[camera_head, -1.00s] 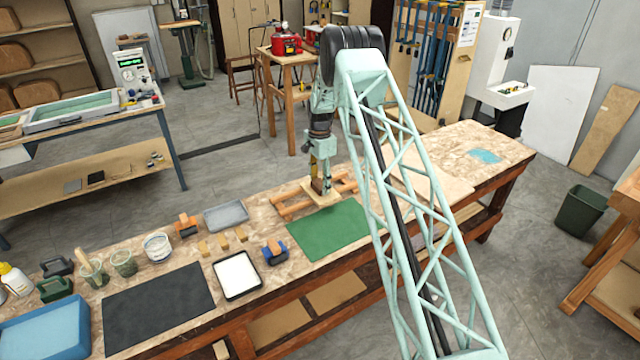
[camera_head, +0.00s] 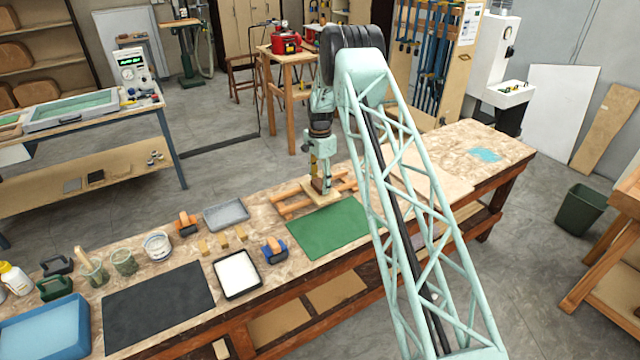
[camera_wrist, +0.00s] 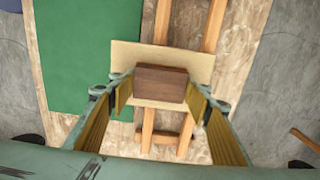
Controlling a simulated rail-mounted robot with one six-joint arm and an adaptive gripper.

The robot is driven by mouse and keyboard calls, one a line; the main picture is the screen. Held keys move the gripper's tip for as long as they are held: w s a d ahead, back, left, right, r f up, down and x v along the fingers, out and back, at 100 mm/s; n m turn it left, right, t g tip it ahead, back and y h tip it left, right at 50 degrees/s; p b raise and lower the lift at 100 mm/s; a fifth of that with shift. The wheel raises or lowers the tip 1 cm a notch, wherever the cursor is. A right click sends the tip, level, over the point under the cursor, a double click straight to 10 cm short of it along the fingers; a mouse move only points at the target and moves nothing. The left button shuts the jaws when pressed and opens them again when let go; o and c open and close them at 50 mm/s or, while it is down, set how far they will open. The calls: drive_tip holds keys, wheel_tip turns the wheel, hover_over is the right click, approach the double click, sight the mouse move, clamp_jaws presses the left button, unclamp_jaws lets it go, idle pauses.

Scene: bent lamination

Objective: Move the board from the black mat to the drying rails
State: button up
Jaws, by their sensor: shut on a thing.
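The pale board (camera_wrist: 204,65) carries a dark brown wooden block (camera_wrist: 160,84) on its upper face. My gripper (camera_wrist: 160,88) is shut on the block, with one finger pad at each side. The board lies across the two wooden drying rails (camera_wrist: 146,135) in the wrist view; whether it rests on them or hangs just above is hard to tell. In the head view my gripper (camera_head: 322,184) and the board (camera_head: 312,188) are over the rails (camera_head: 292,206), behind the green mat. The black mat (camera_head: 158,305) at the front left is bare.
The green mat (camera_head: 330,228) lies beside the rails. A blue tray (camera_head: 45,325) is at the far left.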

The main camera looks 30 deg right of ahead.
drive_tip(key=shift+f, duration=0.3)
drive_tip(key=o, duration=1)
drive_tip(key=o, duration=0.6)
drive_tip(key=shift+r, duration=0.2)
drive_tip(key=shift+r+p, duration=0.35)
drive_tip(key=shift+r, duration=3)
